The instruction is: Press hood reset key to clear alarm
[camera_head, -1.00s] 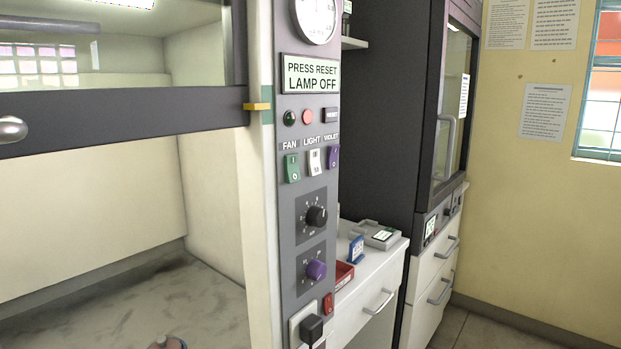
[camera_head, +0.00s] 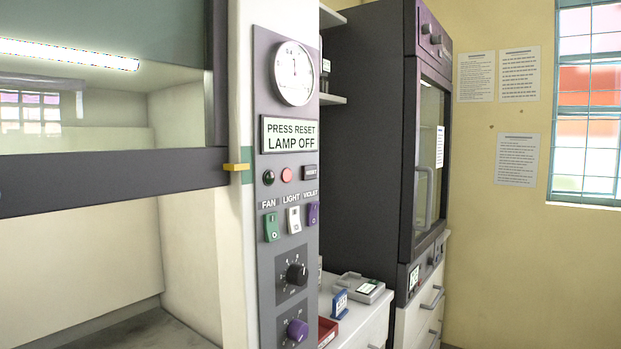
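The hood's control panel (camera_head: 262,222) stands upright in the middle of the view, on the right post of the fume hood. A small dark key labelled RESET (camera_head: 310,173) sits at the right end of a row. Left of it are a red round lamp or button (camera_head: 287,174) and a dark green one (camera_head: 268,177). A sign (camera_head: 290,135) above reads PRESS RESET LAMP OFF. Below are the green FAN switch (camera_head: 271,227), white LIGHT switch (camera_head: 294,220) and violet switch (camera_head: 313,214). Neither of my grippers shows.
The hood sash (camera_head: 110,180) is partly raised, with a yellow marker (camera_head: 237,167) at its right end. A round gauge (camera_head: 293,73) and knobs (camera_head: 296,274) share the panel. A white counter (camera_head: 365,322) and dark cabinet (camera_head: 365,150) stand to the right.

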